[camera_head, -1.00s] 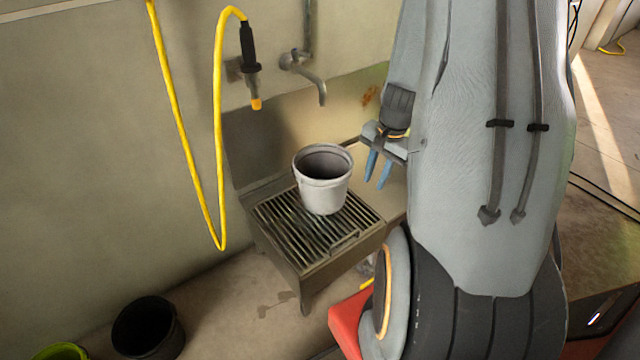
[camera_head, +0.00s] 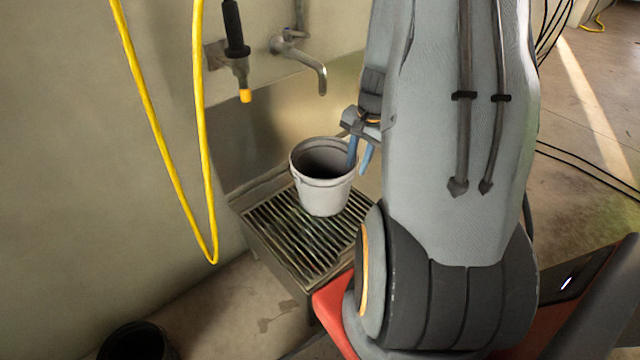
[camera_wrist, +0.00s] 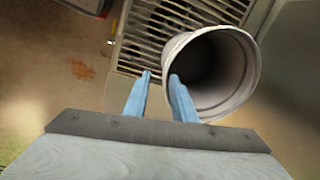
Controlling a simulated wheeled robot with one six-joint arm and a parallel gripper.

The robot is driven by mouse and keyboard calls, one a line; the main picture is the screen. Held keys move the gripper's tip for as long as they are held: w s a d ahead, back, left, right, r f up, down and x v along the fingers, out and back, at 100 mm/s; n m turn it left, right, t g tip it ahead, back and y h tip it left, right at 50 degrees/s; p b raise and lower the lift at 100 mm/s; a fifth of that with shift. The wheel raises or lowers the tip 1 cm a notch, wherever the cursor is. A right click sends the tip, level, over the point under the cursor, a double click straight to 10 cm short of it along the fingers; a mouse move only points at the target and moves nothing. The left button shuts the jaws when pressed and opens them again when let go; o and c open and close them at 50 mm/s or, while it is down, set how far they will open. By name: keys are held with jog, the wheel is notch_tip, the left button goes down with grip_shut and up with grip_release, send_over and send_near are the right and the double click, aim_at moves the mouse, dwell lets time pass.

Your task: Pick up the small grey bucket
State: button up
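The small grey bucket (camera_head: 325,194) stands upright on the slatted metal grate of the sink in the head view. My gripper (camera_head: 359,158) is at the bucket's right rim, with its two blue fingers open and pointing down. In the wrist view the bucket (camera_wrist: 246,75) shows its open mouth, and it looks empty. The fingers of my gripper (camera_wrist: 159,82) are apart there, with the bucket's near rim at the right finger. One finger seems to overlap the mouth and the other lies outside. I cannot tell whether either touches the wall.
The metal sink grate (camera_head: 290,240) is fixed at the wall. A tap (camera_head: 305,62) and a black nozzle (camera_head: 235,35) hang above it, with a yellow hose (camera_head: 150,120) looping at left. A black bucket (camera_head: 135,342) stands on the floor at lower left.

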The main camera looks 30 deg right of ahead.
jog(key=b, duration=0.4)
send_over(347, 189)
jog(key=s, duration=0.1)
notch_tip(347, 189, down, 5)
jog(key=shift+w+f+b, duration=0.2)
jog(key=shift+f+b, duration=0.4)
jog(key=shift+f, duration=0.7)
jog(key=shift+w+f+b, duration=0.15)
jog(key=shift+f+b, duration=0.4)
jog(key=shift+f, duration=0.8)
jog(key=shift+w+f+b, duration=0.2)
jog(key=shift+f+b, duration=0.4)
jog(key=shift+f, duration=0.7)
grip_shut()
jog(key=shift+w+d+r, duration=0.1)
